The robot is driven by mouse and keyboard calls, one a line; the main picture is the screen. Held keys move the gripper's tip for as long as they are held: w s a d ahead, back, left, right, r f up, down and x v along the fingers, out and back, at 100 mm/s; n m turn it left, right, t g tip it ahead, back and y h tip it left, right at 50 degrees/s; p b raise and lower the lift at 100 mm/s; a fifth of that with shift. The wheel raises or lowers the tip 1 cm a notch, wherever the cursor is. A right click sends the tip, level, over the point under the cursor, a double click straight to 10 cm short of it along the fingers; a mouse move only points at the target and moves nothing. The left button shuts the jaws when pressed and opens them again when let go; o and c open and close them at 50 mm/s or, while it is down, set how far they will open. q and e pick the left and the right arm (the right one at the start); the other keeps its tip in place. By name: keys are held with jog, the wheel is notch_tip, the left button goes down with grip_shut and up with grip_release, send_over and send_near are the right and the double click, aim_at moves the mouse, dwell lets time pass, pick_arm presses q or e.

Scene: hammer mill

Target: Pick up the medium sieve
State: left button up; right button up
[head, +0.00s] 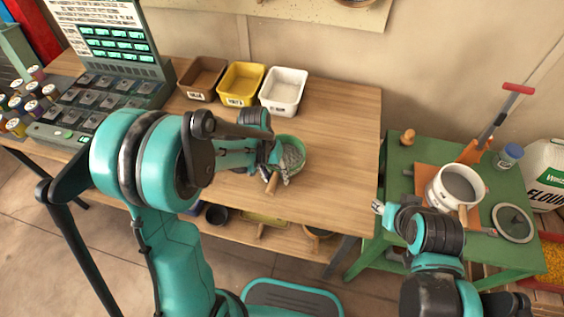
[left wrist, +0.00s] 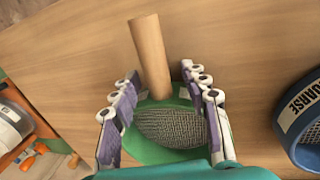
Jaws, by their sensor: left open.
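A green-rimmed sieve with grey mesh (head: 293,154) and a wooden handle (head: 272,184) is at the workbench's front. I see no size label on it. In the left wrist view the green sieve (left wrist: 170,128) lies between my fingers, with its handle (left wrist: 149,50) running out past the fingertips. My left gripper (head: 277,164) is open, its fingers on either side of the sieve where the handle joins the rim; I cannot tell if they touch it. My right gripper (head: 379,207) is by the green table, away from the sieve; its opening is unclear.
A blue sieve labelled COARSE (left wrist: 303,115) lies right of the green one in the left wrist view. Brown, yellow and white bins (head: 284,91) stand at the workbench's back. A white pot (head: 455,188) stands on the green table. The workbench's right side (head: 345,130) is clear.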

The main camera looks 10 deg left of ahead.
pick_arm(q)
jog(key=shift+c, duration=0.3)
jog(key=shift+r, duration=0.1)
grip_shut()
